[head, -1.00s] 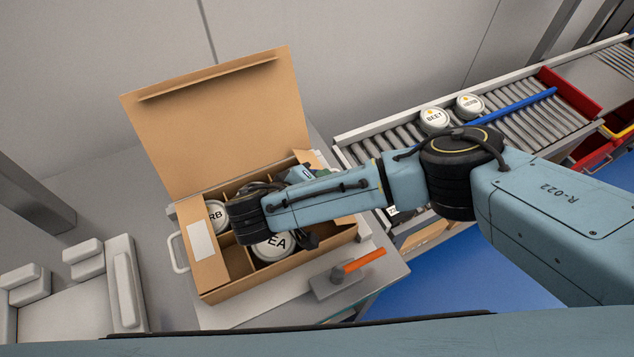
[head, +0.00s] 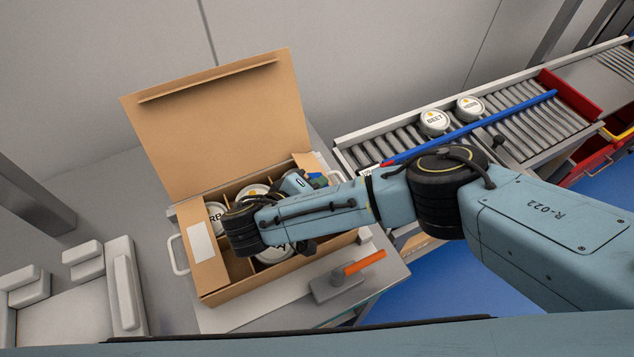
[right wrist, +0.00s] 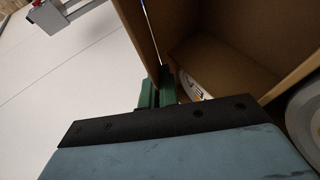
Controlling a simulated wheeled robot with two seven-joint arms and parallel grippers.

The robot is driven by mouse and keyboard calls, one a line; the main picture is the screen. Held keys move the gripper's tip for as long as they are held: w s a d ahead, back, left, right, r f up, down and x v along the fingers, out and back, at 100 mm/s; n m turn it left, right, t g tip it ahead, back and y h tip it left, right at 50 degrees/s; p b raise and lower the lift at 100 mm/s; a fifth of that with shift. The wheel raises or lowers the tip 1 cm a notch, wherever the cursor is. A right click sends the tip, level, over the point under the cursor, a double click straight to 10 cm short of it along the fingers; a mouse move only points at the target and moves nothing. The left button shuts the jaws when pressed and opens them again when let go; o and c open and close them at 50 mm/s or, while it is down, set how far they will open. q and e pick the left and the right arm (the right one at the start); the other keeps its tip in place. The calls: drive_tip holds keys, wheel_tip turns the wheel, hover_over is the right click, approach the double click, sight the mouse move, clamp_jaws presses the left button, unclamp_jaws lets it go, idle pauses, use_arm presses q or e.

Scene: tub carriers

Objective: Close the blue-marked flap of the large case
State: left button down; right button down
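The large case (head: 222,291) is an open cardboard box on a table, its big lid (head: 220,120) raised at the back. The left flap, with a white label (head: 201,241), lies inward over the case. The right flap (head: 307,161) is mostly hidden behind my right gripper (head: 312,182); a small blue patch shows there. My left gripper is out of view.
White round tubs (head: 254,191) stand in the case's compartments. A grey block with an orange handle (head: 365,262) lies at the table's front right. A roller conveyor (head: 480,110) with two tubs and a blue bar runs behind right.

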drive_tip(key=c, duration=1.6)
unclamp_jaws()
drive_tip(key=shift+c, duration=0.2)
drive_tip(key=shift+s+r, duration=0.1)
drive_tip(key=p+v, duration=0.6)
drive_tip(key=v, duration=0.1)
drive_tip(key=shift+p, duration=0.35)
drive_tip(key=shift+s+a, duration=0.1)
drive_tip(key=shift+a, duration=0.05)
